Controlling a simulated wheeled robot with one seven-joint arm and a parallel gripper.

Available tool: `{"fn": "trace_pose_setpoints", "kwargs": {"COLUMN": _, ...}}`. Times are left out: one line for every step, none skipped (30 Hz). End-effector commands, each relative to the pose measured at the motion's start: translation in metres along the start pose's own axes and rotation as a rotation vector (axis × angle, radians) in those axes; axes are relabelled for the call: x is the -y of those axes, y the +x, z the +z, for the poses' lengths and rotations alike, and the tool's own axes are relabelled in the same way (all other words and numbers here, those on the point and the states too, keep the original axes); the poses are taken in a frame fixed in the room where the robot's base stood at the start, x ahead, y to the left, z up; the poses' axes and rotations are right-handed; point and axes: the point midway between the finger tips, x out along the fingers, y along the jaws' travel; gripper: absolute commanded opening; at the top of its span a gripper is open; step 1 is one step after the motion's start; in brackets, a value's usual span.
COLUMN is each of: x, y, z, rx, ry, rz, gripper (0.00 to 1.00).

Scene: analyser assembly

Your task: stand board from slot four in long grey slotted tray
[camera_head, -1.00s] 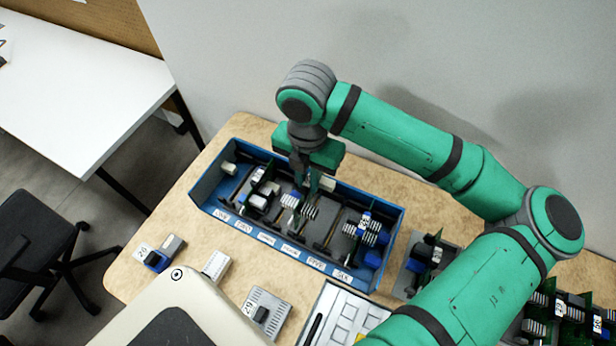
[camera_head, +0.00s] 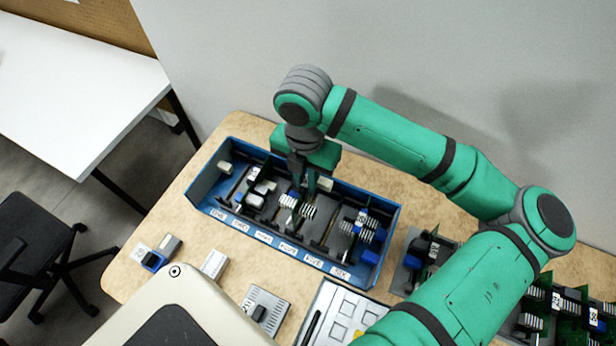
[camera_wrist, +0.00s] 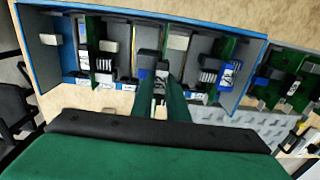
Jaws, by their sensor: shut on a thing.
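A blue bin (camera_head: 207,180) with name labels along its front wall holds several upright boards in separate slots. My gripper (camera_head: 304,190) reaches down into the middle of the bin, by the fourth slot. In the wrist view my gripper (camera_wrist: 161,98) is shut on a board with a pale finned block (camera_head: 308,211), which still sits low among the slot walls. The board's lower edge is hidden, so I cannot tell if it is clear of the slot. A long grey tray (camera_head: 407,281) with standing boards lies right of the bin, partly behind my arm.
Another board with a blue part (camera_head: 368,222) stands at the bin's right end. A pale panelled tray (camera_head: 335,312) and small grey modules (camera_head: 265,305) lie in front. Bare table shows left of the bin. My forearm crosses above the right side.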

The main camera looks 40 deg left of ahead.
Motion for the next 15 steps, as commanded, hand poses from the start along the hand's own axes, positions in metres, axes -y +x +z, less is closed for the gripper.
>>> {"fn": "trace_pose_setpoints", "kwargs": {"x": -0.0012, "y": 0.0006, "z": -0.0004, "rx": 0.0, "ry": -0.003, "rz": 0.0, "gripper": 0.0}}
{"fn": "trace_pose_setpoints", "kwargs": {"x": -0.0015, "y": 0.001, "z": -0.0005, "rx": 0.0, "ry": -0.003, "rz": 0.0, "gripper": 0.0}}
{"fn": "trace_pose_setpoints", "kwargs": {"x": -0.0017, "y": 0.0015, "z": -0.0006, "rx": 0.0, "ry": -0.004, "rz": 0.0, "gripper": 0.0}}
{"fn": "trace_pose_setpoints", "kwargs": {"x": -0.0018, "y": 0.0018, "z": -0.0006, "rx": 0.0, "ry": -0.004, "rz": 0.0, "gripper": 0.0}}
{"fn": "trace_pose_setpoints", "kwargs": {"x": -0.0017, "y": 0.0022, "z": -0.0006, "rx": 0.0, "ry": -0.004, "rz": 0.0, "gripper": 0.0}}
{"fn": "trace_pose_setpoints", "kwargs": {"x": -0.0015, "y": 0.0027, "z": -0.0005, "rx": 0.0, "ry": -0.003, "rz": 0.0, "gripper": 0.0}}
{"fn": "trace_pose_setpoints", "kwargs": {"x": -0.0012, "y": 0.0031, "z": -0.0004, "rx": 0.0, "ry": -0.002, "rz": 0.0, "gripper": 0.0}}
{"fn": "trace_pose_setpoints", "kwargs": {"x": -0.0008, "y": 0.0034, "z": -0.0003, "rx": 0.0, "ry": -0.002, "rz": 0.001, "gripper": 0.0}}
{"fn": "trace_pose_setpoints", "kwargs": {"x": -0.0004, "y": 0.0039, "z": -0.0002, "rx": 0.0, "ry": -0.001, "rz": 0.001, "gripper": 0.0}}
{"fn": "trace_pose_setpoints", "kwargs": {"x": 0.0, "y": 0.0043, "z": 0.0, "rx": 0.0, "ry": 0.0, "rz": 0.001, "gripper": 0.0}}
{"fn": "trace_pose_setpoints", "kwargs": {"x": 0.0003, "y": 0.0047, "z": 0.0001, "rx": 0.0, "ry": 0.001, "rz": 0.001, "gripper": 0.0}}
{"fn": "trace_pose_setpoints", "kwargs": {"x": 0.0008, "y": 0.0052, "z": 0.0003, "rx": 0.0, "ry": 0.002, "rz": 0.001, "gripper": 0.0}}
{"fn": "trace_pose_setpoints", "kwargs": {"x": 0.001, "y": 0.0056, "z": 0.0004, "rx": 0.0, "ry": 0.003, "rz": 0.001, "gripper": 0.0}}
{"fn": "trace_pose_setpoints", "kwargs": {"x": 0.0013, "y": 0.006, "z": 0.0004, "rx": 0.0, "ry": 0.003, "rz": 0.001, "gripper": 0.0}}
{"fn": "trace_pose_setpoints", "kwargs": {"x": 0.0015, "y": 0.0065, "z": 0.0006, "rx": 0.0, "ry": 0.004, "rz": 0.001, "gripper": 0.0}}
